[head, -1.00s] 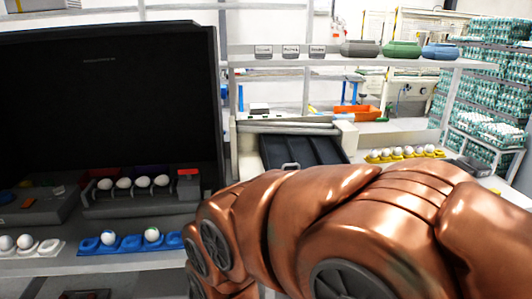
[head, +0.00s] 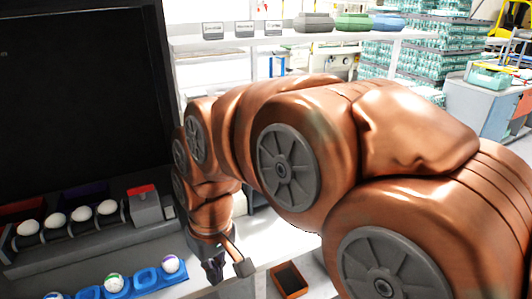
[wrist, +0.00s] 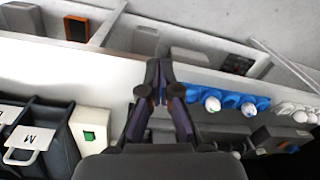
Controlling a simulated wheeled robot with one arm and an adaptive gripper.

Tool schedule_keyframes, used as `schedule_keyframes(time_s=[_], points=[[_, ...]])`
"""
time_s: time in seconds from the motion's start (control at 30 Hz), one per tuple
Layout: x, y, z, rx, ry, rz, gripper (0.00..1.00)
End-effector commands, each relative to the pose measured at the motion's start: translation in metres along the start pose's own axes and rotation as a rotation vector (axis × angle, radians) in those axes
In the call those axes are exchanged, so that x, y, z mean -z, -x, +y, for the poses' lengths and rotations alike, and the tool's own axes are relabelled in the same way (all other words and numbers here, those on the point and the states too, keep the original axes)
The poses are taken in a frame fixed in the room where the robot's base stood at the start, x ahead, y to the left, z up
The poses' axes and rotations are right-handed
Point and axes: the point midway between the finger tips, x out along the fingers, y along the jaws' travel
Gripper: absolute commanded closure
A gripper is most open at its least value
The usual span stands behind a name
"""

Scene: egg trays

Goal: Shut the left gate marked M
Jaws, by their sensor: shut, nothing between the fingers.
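The gate marked M (wrist: 30,140) shows at the lower left of the wrist view as a white plate with a black letter, beside black lanes. A white loop handle (wrist: 17,156) is close to it. I cannot tell how far the gate is open. In the head view my arm hides the gate area. My gripper (wrist: 157,68) is shut and empty, with its fingertips over the pale shelf edge, well right of the gate. In the head view my gripper (head: 214,270) points down, right of the blue egg tray (head: 147,276).
A white box with a green button (wrist: 89,136) stands between the gate and my gripper. A red-topped grey box (head: 146,205) ends the row of white eggs. A large black panel (head: 80,90) stands left.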

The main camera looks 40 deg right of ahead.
Motion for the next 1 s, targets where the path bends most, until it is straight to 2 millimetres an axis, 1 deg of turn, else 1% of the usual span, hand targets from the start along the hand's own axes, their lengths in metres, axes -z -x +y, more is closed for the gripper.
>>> schedule_keyframes(time_s=[0.03,0.07,0.1,0.17,0.2,0.27,0.3,0.37,0.4,0.47,0.5,0.6,0.7,0.8,0.87,1.0], points=[[0.027,0.012,0.015,0.007,-0.024,0.051,1.0],[0.04,0.018,0.023,0.011,-0.032,0.076,1.0],[0.058,0.028,0.036,0.013,-0.044,0.114,1.0],[0.083,0.043,0.058,0.014,-0.064,0.172,1.0],[0.099,0.054,0.075,0.011,-0.08,0.211,1.0],[0.119,0.07,0.103,0.002,-0.105,0.267,1.0],[0.132,0.081,0.123,-0.007,-0.122,0.308,1.0],[0.146,0.096,0.155,-0.021,-0.15,0.361,1.0],[0.154,0.107,0.177,-0.035,-0.168,0.397,1.0],[0.161,0.121,0.209,-0.056,-0.193,0.442,1.0],[0.165,0.13,0.229,-0.07,-0.21,0.468,1.0],[0.167,0.148,0.27,-0.104,-0.243,0.523,1.0],[0.166,0.158,0.297,-0.127,-0.265,0.553,1.0],[0.165,0.164,0.311,-0.141,-0.275,0.569,1.0],[0.166,0.164,0.314,-0.144,-0.277,0.572,1.0],[0.172,0.153,0.317,-0.143,-0.277,0.57,1.0]])
